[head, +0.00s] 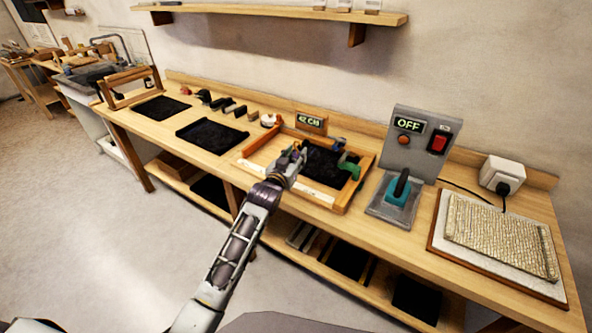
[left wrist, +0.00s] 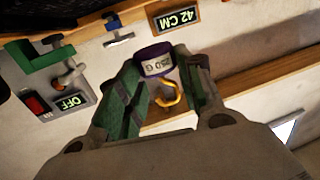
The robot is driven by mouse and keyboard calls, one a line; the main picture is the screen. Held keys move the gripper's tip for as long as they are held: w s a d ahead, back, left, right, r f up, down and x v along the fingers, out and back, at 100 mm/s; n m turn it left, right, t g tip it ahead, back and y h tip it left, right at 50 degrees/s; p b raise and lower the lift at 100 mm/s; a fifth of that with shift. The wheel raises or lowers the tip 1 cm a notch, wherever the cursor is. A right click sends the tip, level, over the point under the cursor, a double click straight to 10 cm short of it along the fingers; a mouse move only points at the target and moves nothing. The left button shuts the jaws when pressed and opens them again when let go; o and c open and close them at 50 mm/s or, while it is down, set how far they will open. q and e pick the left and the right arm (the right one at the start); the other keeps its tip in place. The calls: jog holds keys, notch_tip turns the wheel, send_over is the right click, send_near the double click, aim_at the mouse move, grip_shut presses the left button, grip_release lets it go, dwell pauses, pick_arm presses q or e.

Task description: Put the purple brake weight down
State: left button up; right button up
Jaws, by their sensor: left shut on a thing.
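The purple brake weight (left wrist: 154,60) is a short purple cylinder with a pale label and a yellow hook (left wrist: 170,93). It sits between the fingers of my left gripper (head: 296,157), which is shut on it. In the head view my gripper is over the wooden frame (head: 343,206) on the bench, and the weight is too small there to make out clearly. The left wrist view does not show what lies directly under the weight. My right gripper is not in view.
A green clamp (head: 349,166) and a black mat (head: 322,163) are at the frame, with a "42 CM" sign (head: 309,122) behind. A grey switch box (head: 414,140) reading OFF stands to the right. A woven mat (head: 500,235) lies further right. Black mats and small items lie left.

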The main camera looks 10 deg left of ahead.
pick_arm(q)
notch_tip(320, 180, down, 4)
jog(key=shift+f+b, duration=0.25)
jog(key=shift+b, duration=0.05)
jog(key=shift+f, duration=0.5)
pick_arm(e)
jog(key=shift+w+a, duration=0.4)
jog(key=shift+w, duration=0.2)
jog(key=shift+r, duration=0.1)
pick_arm(q)
notch_tip(320, 180, down, 2)
jog(key=shift+f, duration=0.1)
jog(key=shift+f+b, duration=0.3)
jog(key=shift+f, duration=0.45)
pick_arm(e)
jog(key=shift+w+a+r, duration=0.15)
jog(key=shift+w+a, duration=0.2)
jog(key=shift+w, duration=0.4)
pick_arm(q)
jog(key=shift+f, duration=0.15)
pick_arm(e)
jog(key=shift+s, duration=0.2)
